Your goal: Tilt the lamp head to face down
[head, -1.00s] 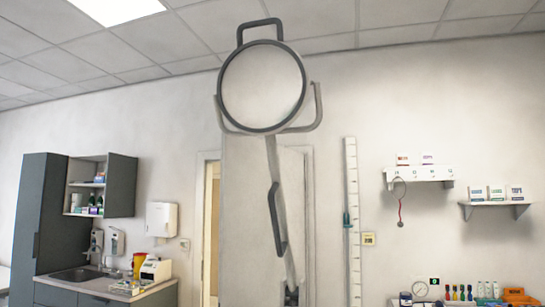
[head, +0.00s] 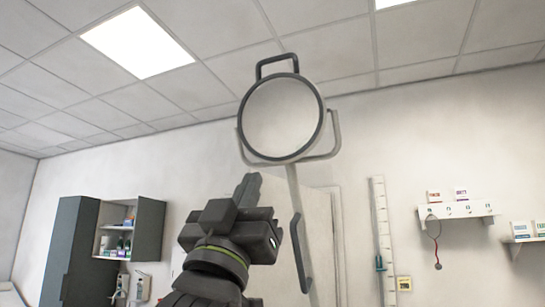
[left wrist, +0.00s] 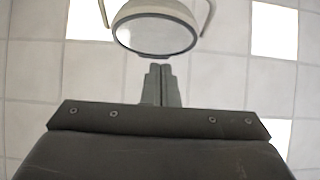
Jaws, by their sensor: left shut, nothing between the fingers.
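The lamp head (head: 282,118) is a round pale disc with a dark rim, facing toward me. It has a dark handle (head: 276,62) on its top and a grey yoke (head: 331,148) around its lower sides. My left gripper (head: 250,182) points up, shut and empty, below and left of the lamp head in the head view. In the left wrist view the lamp head (left wrist: 155,28) shows just beyond the shut fingertips (left wrist: 158,68), with a small gap in the picture. I cannot tell if they touch. My right gripper is not in view.
The lamp's pole carries a dark grab handle (head: 301,255) below the head. A wall cabinet (head: 130,228) is at the left. A height scale (head: 383,240) and a shelf with boxes (head: 457,210) are on the right wall. Air around the lamp head is clear.

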